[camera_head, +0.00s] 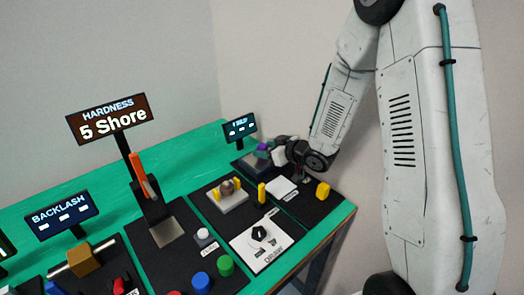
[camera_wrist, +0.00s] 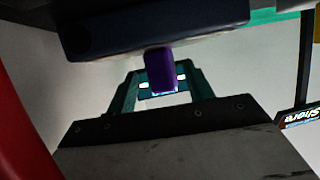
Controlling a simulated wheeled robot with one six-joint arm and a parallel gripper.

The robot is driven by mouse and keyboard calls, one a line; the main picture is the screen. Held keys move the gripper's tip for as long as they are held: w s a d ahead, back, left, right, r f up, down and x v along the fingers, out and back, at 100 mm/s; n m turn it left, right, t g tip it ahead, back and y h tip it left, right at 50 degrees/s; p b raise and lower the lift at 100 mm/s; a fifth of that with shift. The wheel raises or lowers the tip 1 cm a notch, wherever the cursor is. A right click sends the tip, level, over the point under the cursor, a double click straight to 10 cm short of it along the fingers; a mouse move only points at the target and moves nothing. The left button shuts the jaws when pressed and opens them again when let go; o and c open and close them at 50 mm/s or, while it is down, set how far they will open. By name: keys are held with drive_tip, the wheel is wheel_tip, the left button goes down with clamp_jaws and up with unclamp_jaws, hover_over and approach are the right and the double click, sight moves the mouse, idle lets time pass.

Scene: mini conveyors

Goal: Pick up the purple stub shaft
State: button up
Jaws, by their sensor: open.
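The purple stub shaft (camera_head: 262,147) stands at the far end of the bench in the head view, on a dark block (camera_head: 261,161). In the wrist view, which looks upside down, the purple stub shaft (camera_wrist: 160,70) sticks out from the dark block (camera_wrist: 150,28). My gripper (camera_head: 274,152) is at the shaft's right side in the head view. In the wrist view my gripper (camera_wrist: 161,76) shows two teal fingers, one on each side of the shaft, with gaps between. It is open. Whether the shaft is fully between the fingers in depth is hard to tell.
A small display (camera_head: 239,128) stands behind the shaft. A white block with yellow posts (camera_head: 232,200), a white plate (camera_head: 281,189) and a yellow piece (camera_head: 323,191) lie nearer. The hardness sign (camera_head: 112,117) rises at left. The bench's right edge is close to my arm.

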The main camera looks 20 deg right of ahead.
sight(259, 148)
drive_tip(key=x, duration=0.3)
drive_tip(key=shift+w+a, duration=0.15)
drive_tip(key=shift+a, duration=0.15)
clamp_jaws()
